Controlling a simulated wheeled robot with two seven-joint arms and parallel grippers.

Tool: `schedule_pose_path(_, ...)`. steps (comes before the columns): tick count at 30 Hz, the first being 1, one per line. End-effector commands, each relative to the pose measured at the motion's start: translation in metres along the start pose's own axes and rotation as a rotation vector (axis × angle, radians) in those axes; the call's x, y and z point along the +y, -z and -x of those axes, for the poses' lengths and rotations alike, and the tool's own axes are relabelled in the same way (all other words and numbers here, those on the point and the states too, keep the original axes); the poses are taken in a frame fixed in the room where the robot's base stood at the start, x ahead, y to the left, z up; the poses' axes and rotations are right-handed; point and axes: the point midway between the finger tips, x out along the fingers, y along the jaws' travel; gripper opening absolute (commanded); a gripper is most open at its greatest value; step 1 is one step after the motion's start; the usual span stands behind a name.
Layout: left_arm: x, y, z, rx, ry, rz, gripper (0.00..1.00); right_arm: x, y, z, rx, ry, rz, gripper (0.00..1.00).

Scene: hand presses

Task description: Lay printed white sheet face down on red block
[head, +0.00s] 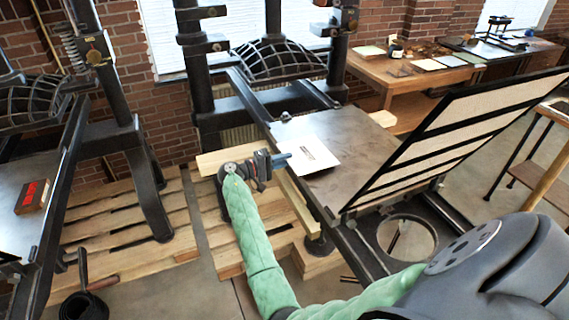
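The white sheet (312,154) is at the near left part of the grey bed of the middle press, with a small dark print facing up. The red block (32,195), red on top with a brown side, sits on the bed of the left press, far to the left of the gripper.
The bare press bed (345,142) has a raised slatted frame (455,130) on its right. The left press's dark posts and leg (140,180) stand between my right gripper and the red block. Wooden pallets (125,215) lie below. A table (400,75) with papers stands behind.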

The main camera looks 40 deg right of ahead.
Motion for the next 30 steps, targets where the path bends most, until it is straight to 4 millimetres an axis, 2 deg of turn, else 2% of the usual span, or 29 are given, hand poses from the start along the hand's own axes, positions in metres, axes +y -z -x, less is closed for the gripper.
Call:
schedule_pose_path(4,-0.003,0.000,0.005,-0.002,0.002,-0.002,0.36,0.000,0.003,-0.008,0.003,0.000,0.000,0.17)
schedule_pose_path(11,0.002,0.006,0.006,0.002,-0.002,0.001,0.36,0.000,0.003,-0.009,0.003,0.001,0.000,0.17)
schedule_pose_path(17,0.015,0.011,0.005,0.009,-0.015,0.007,0.36,0.000,0.003,-0.009,0.003,0.001,0.000,0.00)
schedule_pose_path(21,0.017,0.010,0.005,0.009,-0.017,0.007,0.36,0.000,0.003,-0.008,0.003,0.001,0.000,0.00)
schedule_pose_path(23,0.008,0.007,0.004,0.004,-0.008,0.001,0.36,0.001,0.003,-0.008,0.003,0.001,0.000,0.00)
schedule_pose_path(30,0.005,0.008,0.014,0.003,-0.005,0.001,0.36,0.024,0.003,-0.009,0.003,0.001,-0.003,0.00)
